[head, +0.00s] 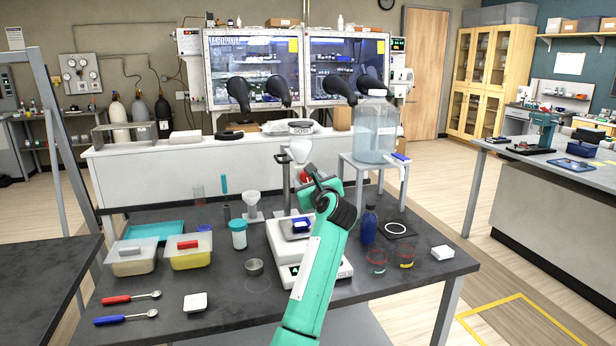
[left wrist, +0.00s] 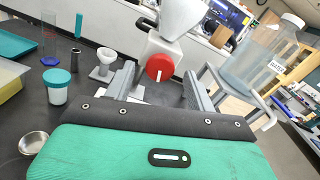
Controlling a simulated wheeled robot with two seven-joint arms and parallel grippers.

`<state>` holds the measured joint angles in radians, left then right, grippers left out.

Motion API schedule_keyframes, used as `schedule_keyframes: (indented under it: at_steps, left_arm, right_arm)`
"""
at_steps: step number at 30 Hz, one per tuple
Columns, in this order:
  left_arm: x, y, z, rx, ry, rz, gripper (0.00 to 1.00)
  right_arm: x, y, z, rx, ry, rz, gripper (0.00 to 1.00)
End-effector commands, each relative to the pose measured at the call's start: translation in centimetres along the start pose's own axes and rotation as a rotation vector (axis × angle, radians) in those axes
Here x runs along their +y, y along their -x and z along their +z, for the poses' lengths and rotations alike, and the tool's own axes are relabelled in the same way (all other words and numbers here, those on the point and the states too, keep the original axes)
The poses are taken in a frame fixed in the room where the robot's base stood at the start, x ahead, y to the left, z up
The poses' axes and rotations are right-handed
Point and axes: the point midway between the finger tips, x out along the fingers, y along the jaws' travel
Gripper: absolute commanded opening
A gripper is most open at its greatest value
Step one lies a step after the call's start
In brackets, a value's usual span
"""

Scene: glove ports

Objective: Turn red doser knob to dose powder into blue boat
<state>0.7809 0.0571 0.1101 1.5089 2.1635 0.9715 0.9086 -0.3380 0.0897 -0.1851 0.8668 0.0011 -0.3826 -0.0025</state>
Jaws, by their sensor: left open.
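The red doser knob (head: 304,177) sits on the front of the white doser, below its funnel-shaped hopper (head: 301,150). In the left wrist view the knob (left wrist: 160,69) faces me, with a white line standing nearly upright. My left gripper (head: 311,180) is open in front of the doser. Its two fingers stand apart on either side of the knob, with visible gaps; contact cannot be seen. The blue boat (head: 301,225) is on the white balance (head: 283,245) below the doser, partly hidden by my left arm. My right gripper is not in view.
The dark table (head: 225,306) also holds two lidded tubs, a teal-lidded jar (head: 238,234), a small metal cup (head: 254,267), a blue bottle (head: 369,224) and two glass beakers. A large clear carboy (head: 374,135) stands behind right. The table's front middle is fairly clear.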

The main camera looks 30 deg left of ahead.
Motion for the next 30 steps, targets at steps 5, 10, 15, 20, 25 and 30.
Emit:
schedule_keyframes:
  at_steps: [5,10,15,20,25,30]
  left_arm:
    - [0.0,-1.6,0.1,-0.001,-0.001,0.000,0.56]
    - [0.0,-2.0,0.0,0.000,0.001,0.000,0.56]
    - [0.0,-2.0,0.0,0.000,0.001,0.000,0.56]
    - [0.0,-2.0,0.0,0.000,0.000,0.000,0.26]
    - [0.0,-1.9,0.0,0.000,0.000,0.000,0.11]
    - [-0.1,-1.9,0.1,0.000,-0.019,0.000,0.11]
  right_arm:
    - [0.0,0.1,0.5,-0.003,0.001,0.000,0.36]
    - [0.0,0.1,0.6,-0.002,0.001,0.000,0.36]
    - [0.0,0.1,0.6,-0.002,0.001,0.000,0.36]
    - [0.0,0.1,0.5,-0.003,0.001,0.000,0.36]
    - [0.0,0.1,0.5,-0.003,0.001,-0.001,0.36]
    - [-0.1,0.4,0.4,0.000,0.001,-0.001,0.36]
